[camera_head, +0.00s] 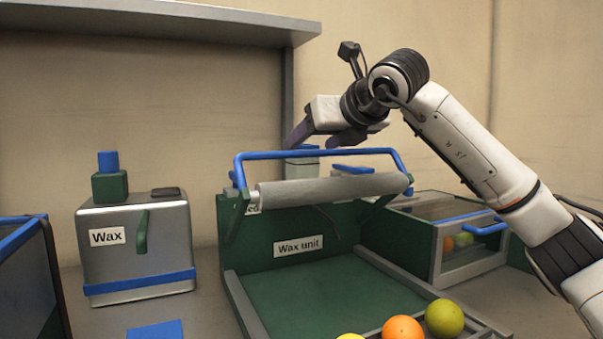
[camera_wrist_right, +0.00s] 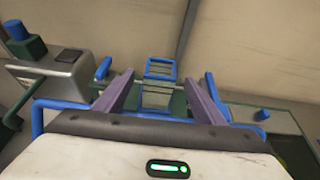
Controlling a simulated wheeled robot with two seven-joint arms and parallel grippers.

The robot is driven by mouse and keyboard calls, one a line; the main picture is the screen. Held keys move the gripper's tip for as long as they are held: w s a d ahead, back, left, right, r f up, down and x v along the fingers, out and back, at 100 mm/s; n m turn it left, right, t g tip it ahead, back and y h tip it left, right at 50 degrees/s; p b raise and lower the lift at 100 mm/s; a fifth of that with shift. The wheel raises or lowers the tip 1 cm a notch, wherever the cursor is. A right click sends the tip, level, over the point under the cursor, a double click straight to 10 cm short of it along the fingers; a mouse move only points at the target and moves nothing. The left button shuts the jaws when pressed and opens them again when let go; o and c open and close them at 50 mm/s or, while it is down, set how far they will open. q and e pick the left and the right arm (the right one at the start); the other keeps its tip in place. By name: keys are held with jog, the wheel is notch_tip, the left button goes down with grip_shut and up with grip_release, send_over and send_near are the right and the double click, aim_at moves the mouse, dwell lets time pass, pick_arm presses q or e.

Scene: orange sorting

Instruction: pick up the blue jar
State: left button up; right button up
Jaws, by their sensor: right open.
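What looks like the blue jar, a squarish clear container with a blue rim (camera_wrist_right: 160,68), shows in the right wrist view between my finger lines and beyond the fingertips. My right gripper (camera_head: 297,136) is above the back of the wax unit, open and empty. In the wrist view its two purple fingers (camera_wrist_right: 158,82) are spread apart, not touching the jar. My left gripper is not in view.
The wax unit (camera_head: 242,238) with its roller (camera_head: 330,189) and raised blue bar (camera_head: 315,153) stands below my right gripper. A metal Wax box (camera_head: 135,245) stands left. A clear-sided bin (camera_head: 440,240) with fruit is right. Oranges (camera_head: 403,328) lie in front.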

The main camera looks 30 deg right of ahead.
aim_at(308, 146)
jog(key=x, duration=0.6)
jog(key=shift+c, duration=0.3)
jog(key=shift+s+r, duration=0.1)
jog(key=shift+r, duration=0.05)
jog(key=c, duration=1.2)
